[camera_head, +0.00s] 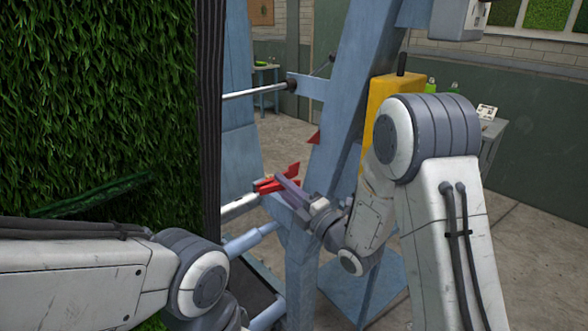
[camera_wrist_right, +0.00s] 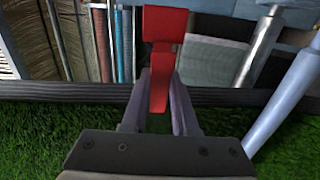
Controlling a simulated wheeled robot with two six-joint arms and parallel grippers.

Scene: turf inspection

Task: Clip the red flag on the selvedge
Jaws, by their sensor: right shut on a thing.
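The red flag (camera_head: 291,171), a clip with a small red pennant, is held in my right gripper (camera_head: 282,186). The jaws are shut on it; the right wrist view shows the flag (camera_wrist_right: 163,70) between the two fingers (camera_wrist_right: 160,105). The selvedge (camera_head: 210,110) is the dark, ribbed band along the right edge of the hanging green turf (camera_head: 100,90). In the head view the flag is right of the selvedge, with a gap in the picture. In the wrist view the flag overlaps the selvedge (camera_wrist_right: 240,97); I cannot tell whether they touch. My left gripper is out of view.
A blue steel frame (camera_head: 340,110) with metal rollers (camera_head: 240,206) stands right of the turf. A small red point (camera_head: 314,138) shows at its post. A yellow box (camera_head: 387,100) stands behind my right arm. A dark green strip (camera_head: 95,196) crosses the turf.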

